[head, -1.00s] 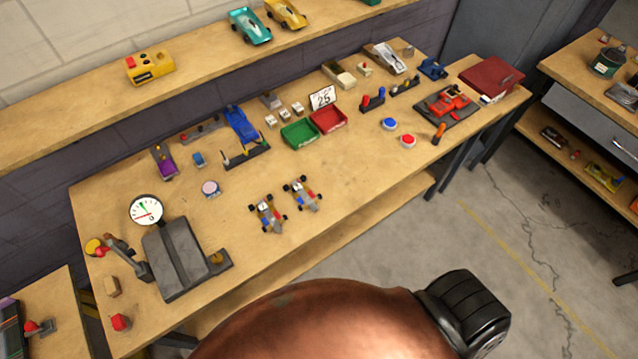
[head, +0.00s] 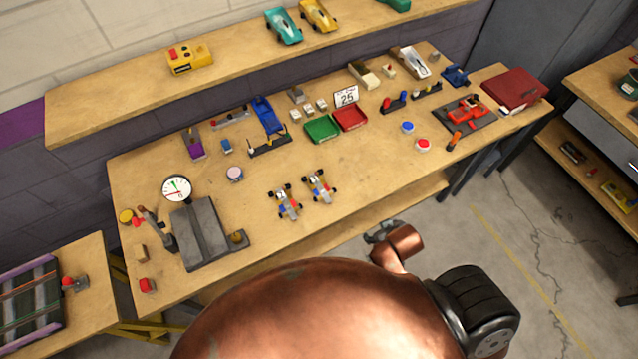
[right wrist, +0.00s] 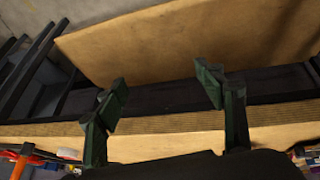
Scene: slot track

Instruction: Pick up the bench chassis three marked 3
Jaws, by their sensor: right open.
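Two small chassis with black wheels lie side by side near the front middle of the workbench in the head view: a left one (head: 285,203) and a right one (head: 319,187). Their markings are too small to read, so I cannot tell which is marked 3. My right gripper (head: 383,232) is in front of the bench's front edge, to the right of and nearer than both chassis. In the right wrist view my right gripper (right wrist: 165,88) is open and empty, with the bench edge beyond its fingers. My left gripper is not in view.
The workbench (head: 370,176) has clear wood around the chassis. A grey block fixture (head: 200,232) and a dial gauge (head: 176,188) stand left. Green (head: 322,128) and red (head: 350,118) trays sit behind. A lower shelf (right wrist: 190,40) runs under the bench.

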